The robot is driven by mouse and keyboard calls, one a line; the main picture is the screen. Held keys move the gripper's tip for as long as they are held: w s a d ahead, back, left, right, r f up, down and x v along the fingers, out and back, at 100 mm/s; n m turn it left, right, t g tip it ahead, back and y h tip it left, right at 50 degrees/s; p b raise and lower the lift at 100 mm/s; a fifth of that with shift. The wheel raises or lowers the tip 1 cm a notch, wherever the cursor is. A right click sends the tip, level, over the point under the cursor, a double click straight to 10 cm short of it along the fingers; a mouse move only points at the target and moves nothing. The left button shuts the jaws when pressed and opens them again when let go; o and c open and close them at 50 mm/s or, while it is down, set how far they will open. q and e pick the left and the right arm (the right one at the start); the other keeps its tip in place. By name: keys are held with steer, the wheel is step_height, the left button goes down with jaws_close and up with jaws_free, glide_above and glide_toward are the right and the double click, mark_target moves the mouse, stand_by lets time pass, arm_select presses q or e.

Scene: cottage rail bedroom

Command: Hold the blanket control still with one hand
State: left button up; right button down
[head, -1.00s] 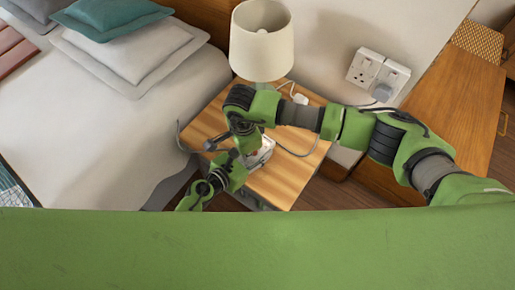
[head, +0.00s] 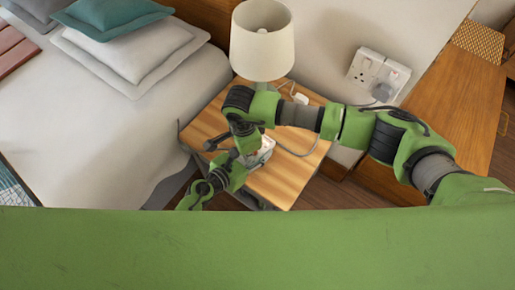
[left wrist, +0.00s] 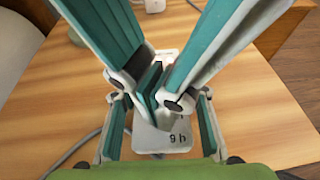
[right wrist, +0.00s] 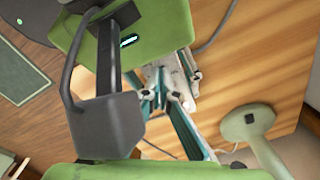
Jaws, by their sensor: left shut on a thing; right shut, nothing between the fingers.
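The blanket control is a small white unit with printed digits. It lies over the wooden nightstand, partly covered by the grippers, in the head view (head: 266,149) and the left wrist view (left wrist: 165,139). My left gripper (left wrist: 163,103) has its teal fingers closed on the control. My right gripper (head: 247,146) reaches down from above, close beside the left one. In the right wrist view, its shut fingers (right wrist: 170,95) are partly hidden and very near the control; whether they touch it I cannot tell.
The nightstand top (head: 285,180) is bare at its front right. A lamp (head: 262,42) stands at its back, its pale green base (right wrist: 243,121) showing in the right wrist view. A grey cable (head: 312,146) loops over the top. The bed (head: 110,135) adjoins on the left.

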steer(key=shift+s+a+f, duration=0.2)
steer(key=shift+s+a, duration=0.85)
steer(key=shift+s, duration=0.15)
step_height(320, 180, up, 6)
steer(key=shift+w+r, duration=0.15)
steer(key=shift+w, duration=0.05)
steer(key=shift+w+d+r, duration=0.25)
steer(key=shift+w+d, duration=0.2)
steer(key=shift+w, duration=0.1)
steer(key=shift+w+d+r, duration=0.2)
steer(key=shift+w+d, duration=0.2)
steer(key=shift+w, duration=0.15)
steer(key=shift+d+f, duration=0.2)
steer(key=shift+f, duration=2.4)
steer(key=shift+w, duration=0.1)
